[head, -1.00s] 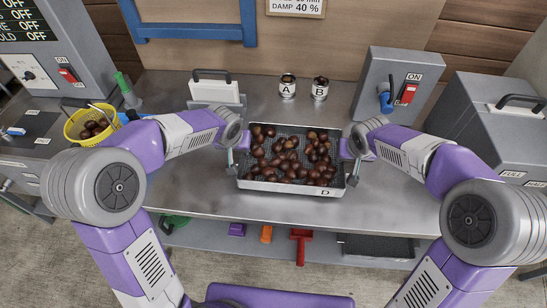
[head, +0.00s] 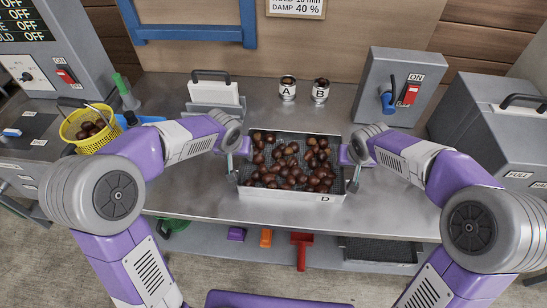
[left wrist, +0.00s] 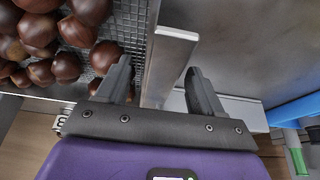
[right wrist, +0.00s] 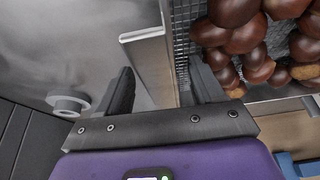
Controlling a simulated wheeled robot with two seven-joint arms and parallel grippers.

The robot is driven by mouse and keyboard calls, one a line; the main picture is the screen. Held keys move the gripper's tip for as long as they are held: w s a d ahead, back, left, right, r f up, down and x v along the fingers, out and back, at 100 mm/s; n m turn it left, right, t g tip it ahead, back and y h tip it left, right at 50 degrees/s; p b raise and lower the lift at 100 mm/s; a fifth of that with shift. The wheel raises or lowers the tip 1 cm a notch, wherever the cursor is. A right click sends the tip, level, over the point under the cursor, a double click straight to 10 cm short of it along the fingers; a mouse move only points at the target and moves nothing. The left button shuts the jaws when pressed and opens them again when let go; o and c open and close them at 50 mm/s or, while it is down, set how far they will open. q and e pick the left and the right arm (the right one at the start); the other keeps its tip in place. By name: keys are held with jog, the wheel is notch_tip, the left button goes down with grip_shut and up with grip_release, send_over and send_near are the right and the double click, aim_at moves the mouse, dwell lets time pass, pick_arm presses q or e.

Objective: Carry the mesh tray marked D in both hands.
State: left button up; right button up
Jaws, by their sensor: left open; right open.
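The mesh tray marked D (head: 290,193) sits on the steel bench, full of brown chestnuts (head: 290,163), its D label on the front rim. My left gripper (head: 234,172) is at its left side. In the left wrist view its open fingers (left wrist: 159,72) stand either side of the tray's pale side handle (left wrist: 172,55). My right gripper (head: 353,174) is at the right side. In the right wrist view its open fingers (right wrist: 160,75) stand either side of the other handle (right wrist: 148,55). I cannot tell whether any finger touches.
Cans A (head: 288,88) and B (head: 320,90) stand behind the tray. A switch box (head: 388,90) is at the back right, a grey machine (head: 495,130) further right. A yellow basket (head: 88,125) of chestnuts is at the left. The bench in front of the tray is clear.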

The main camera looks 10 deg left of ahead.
jog(key=shift+r, duration=0.1)
pick_arm(q)
jog(key=v, duration=1.1)
jog(key=shift+s+r, duration=0.2)
jog(key=shift+r, duration=0.15)
pick_arm(e)
jog(key=v, duration=1.2)
pick_arm(q)
notch_tip(320, 180, up, 13)
jog(key=p, duration=1.2)
pick_arm(e)
notch_tip(320, 180, up, 13)
pick_arm(q)
jog(key=shift+f, duration=0.1)
pick_arm(e)
jog(key=shift+s, duration=0.1)
